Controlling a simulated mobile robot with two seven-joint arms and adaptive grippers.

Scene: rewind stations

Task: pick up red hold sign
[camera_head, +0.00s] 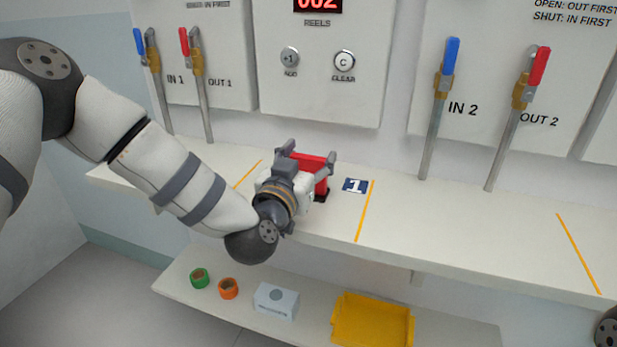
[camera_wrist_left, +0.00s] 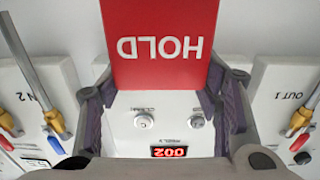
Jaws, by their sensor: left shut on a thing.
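The red hold sign (camera_head: 318,184) is at my left gripper (camera_head: 305,164), above the upper shelf near the number 1 label. In the left wrist view the sign (camera_wrist_left: 160,15) shows its red face with "HOLD" upside down, between the two fingers of the left gripper (camera_wrist_left: 168,100). The left gripper is shut on the sign. A dark base shows below the sign in the head view; whether it touches the shelf is hard to tell. My right gripper is not in view.
The upper shelf (camera_head: 470,230) is clear to the right, with orange lines and a number 1 label (camera_head: 355,186). Valves with blue and red handles stand behind it. The lower shelf holds green (camera_head: 199,278) and orange (camera_head: 228,289) rolls, a white box (camera_head: 276,301) and a yellow tray (camera_head: 372,320).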

